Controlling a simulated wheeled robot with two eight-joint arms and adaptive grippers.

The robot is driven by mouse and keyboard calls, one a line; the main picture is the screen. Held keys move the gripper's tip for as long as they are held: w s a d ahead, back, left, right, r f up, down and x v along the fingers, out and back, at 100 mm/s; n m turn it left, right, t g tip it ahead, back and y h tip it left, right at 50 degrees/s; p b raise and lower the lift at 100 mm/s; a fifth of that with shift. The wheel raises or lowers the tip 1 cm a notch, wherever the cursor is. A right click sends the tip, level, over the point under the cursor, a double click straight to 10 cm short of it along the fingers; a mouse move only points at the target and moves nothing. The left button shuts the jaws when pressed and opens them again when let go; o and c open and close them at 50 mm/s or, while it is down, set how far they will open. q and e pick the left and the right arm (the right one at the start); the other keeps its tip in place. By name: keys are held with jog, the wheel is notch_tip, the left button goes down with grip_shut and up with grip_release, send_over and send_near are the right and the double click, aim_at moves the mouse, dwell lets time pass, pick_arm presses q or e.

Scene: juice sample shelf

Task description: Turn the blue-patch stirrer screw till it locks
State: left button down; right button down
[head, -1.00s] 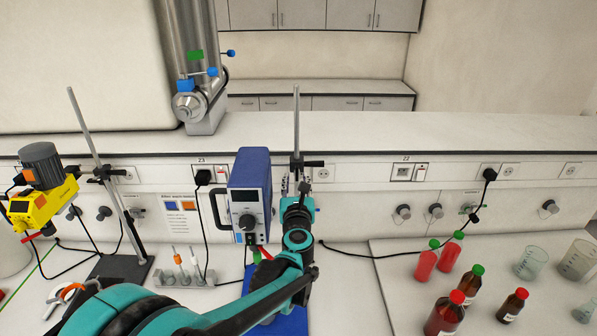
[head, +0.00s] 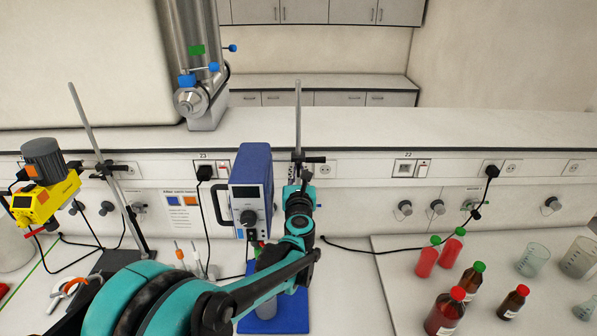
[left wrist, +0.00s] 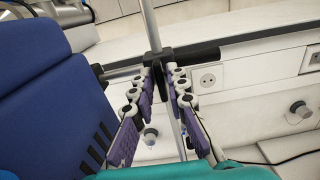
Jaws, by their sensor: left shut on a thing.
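My left gripper (head: 301,181) is at this clamp, just right of the stirrer. In the left wrist view its purple-padded fingers (left wrist: 168,74) close together at the dark clamp (left wrist: 205,54). They are shut on the stirrer screw, which the fingertips hide. My right gripper is not in view.
A yellow stirrer (head: 45,197) with an orange patch hangs on a tilted rod at the left. A blue base plate (head: 290,315) lies under my left arm. Red-filled bottles (head: 445,315) and glass beakers (head: 533,260) stand at the right. A black cable (head: 400,250) crosses the bench.

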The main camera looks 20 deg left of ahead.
pick_arm(q)
jog(key=shift+m, duration=0.4)
jog(key=m+b, duration=0.1)
jog(key=m, duration=0.1)
jog(key=shift+d+f+m+b, duration=0.1)
jog(key=shift+f+m+b, duration=0.05)
jog(key=shift+m+b, duration=0.25)
jog(key=m+b, duration=0.3)
jog(key=m, duration=0.7)
jog(key=shift+d+f, duration=0.1)
jog(key=shift+d, duration=0.05)
jog(key=m+b, duration=0.1)
jog(key=m, duration=0.3)
jog(key=shift+m, duration=0.3)
jog(key=c, duration=1.5)
grip_release()
jog(key=shift+d, duration=0.1)
jog(key=shift+c, duration=0.2)
